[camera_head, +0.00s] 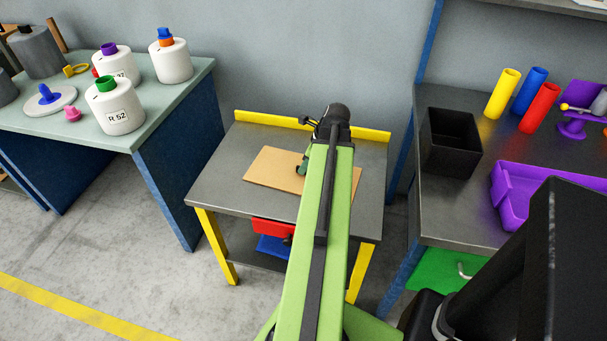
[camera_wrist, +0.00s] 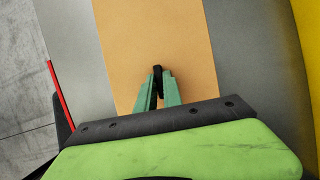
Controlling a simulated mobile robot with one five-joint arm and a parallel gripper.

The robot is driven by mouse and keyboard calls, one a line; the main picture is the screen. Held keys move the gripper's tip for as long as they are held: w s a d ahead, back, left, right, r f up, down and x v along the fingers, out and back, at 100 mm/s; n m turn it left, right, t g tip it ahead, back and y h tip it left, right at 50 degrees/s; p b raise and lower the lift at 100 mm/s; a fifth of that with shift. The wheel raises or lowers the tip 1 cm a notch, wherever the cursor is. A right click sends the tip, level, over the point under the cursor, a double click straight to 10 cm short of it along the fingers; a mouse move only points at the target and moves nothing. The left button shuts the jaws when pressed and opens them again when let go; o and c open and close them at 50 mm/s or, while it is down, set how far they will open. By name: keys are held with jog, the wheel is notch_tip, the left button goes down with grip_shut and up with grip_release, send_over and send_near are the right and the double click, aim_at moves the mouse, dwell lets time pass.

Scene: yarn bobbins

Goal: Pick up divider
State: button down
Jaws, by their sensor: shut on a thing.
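The divider, a flat tan board (camera_head: 270,172), lies level over the grey table in the middle of the head view. It also fills the middle of the wrist view (camera_wrist: 155,35). My gripper (camera_wrist: 158,72) has its green fingers closed together, with dark tips, over the middle of the board. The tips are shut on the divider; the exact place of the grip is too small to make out. In the head view my gripper (camera_head: 302,168) is partly hidden by my arm, which also covers part of the board. I cannot tell whether the board is clear of the table.
The small grey table (camera_head: 225,185) has a yellow back rail (camera_head: 270,119). A red bin (camera_head: 272,228) sits below it. The left bench holds white bobbins (camera_head: 172,62). The right bench holds a black box (camera_head: 450,142), coloured tubes (camera_head: 528,91) and a purple tray (camera_head: 515,190).

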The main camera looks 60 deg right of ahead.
jog(key=shift+r, duration=0.1)
dwell(0.3)
jog(key=r+p, duration=0.5)
jog(key=shift+s+d+r, duration=0.1)
jog(key=shift+s+d, duration=0.1)
jog(key=shift+d, duration=0.15)
jog(key=s+d+r+p, duration=0.5)
jog(key=s+d+p, duration=0.1)
jog(key=s+d, duration=0.1)
jog(key=shift+d+r, duration=0.35)
jog(key=shift+d, duration=0.35)
